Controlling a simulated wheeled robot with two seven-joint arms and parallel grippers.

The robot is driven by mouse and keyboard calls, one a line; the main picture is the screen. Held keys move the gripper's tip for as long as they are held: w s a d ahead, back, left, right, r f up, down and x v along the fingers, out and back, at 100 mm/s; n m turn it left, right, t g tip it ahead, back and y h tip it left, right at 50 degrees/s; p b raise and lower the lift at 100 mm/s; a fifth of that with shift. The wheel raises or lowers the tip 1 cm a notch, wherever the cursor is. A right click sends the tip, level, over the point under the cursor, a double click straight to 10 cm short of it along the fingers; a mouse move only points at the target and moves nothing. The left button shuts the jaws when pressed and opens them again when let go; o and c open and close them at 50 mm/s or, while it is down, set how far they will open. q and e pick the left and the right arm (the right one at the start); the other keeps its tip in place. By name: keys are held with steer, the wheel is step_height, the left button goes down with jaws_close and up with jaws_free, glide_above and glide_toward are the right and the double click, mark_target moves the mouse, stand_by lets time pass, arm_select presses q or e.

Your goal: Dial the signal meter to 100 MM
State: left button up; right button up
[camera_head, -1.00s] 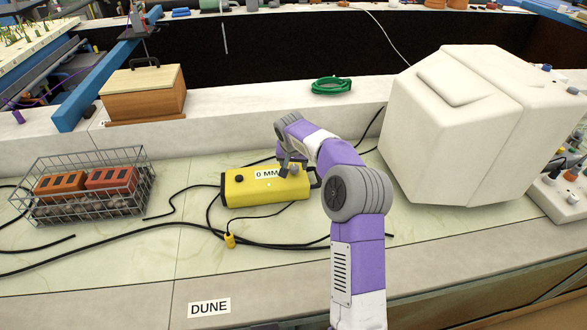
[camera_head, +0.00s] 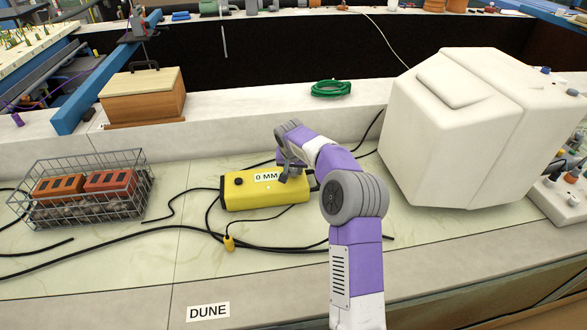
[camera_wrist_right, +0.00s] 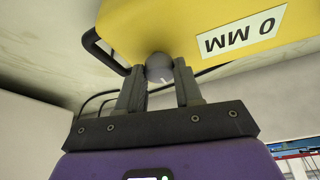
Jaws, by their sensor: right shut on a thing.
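The signal meter (camera_head: 262,197) is a yellow box lying on the pale bench, with a label (camera_head: 266,177) that reads 0 MM. A black round part (camera_head: 238,181) sits at its left end. My right gripper (camera_head: 291,170) is at the right end of the meter's top. In the right wrist view, the fingers of my right gripper (camera_wrist_right: 160,78) are shut on a grey round knob (camera_wrist_right: 159,67) with a white mark, next to the 0 MM label (camera_wrist_right: 242,33). In the head view the knob is hidden by the gripper. My left gripper is not in view.
A wire basket (camera_head: 85,190) with orange bricks stands at the left. A large white covered block (camera_head: 470,125) stands close on the right. Black cables (camera_head: 150,228) cross the bench. A wooden box (camera_head: 143,97) and green coil (camera_head: 330,88) sit on the ledge behind.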

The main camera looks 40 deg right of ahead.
steer(key=m+p, duration=0.1)
steer(key=m, duration=0.1)
steer(key=m+g+h+p, duration=0.1)
steer(key=m+p, duration=0.1)
steer(key=shift+w+a+r+m, duration=0.1)
steer(key=shift+w+r+m, duration=0.1)
steer(key=shift+m, duration=0.2)
steer(key=m+g+p, duration=0.1)
steer(key=m+p, duration=0.2)
steer(key=m+g+p, duration=0.2)
steer(key=m+p, duration=0.2)
steer(key=shift+w+p, duration=0.2)
steer(key=shift+p, duration=0.1)
steer(key=shift+w+f+m+g+p, duration=0.15)
steer(key=shift+m+g+p, duration=0.35)
steer(key=shift+m+p, duration=0.75)
steer(key=o, duration=1)
steer(key=shift+o, duration=0.2)
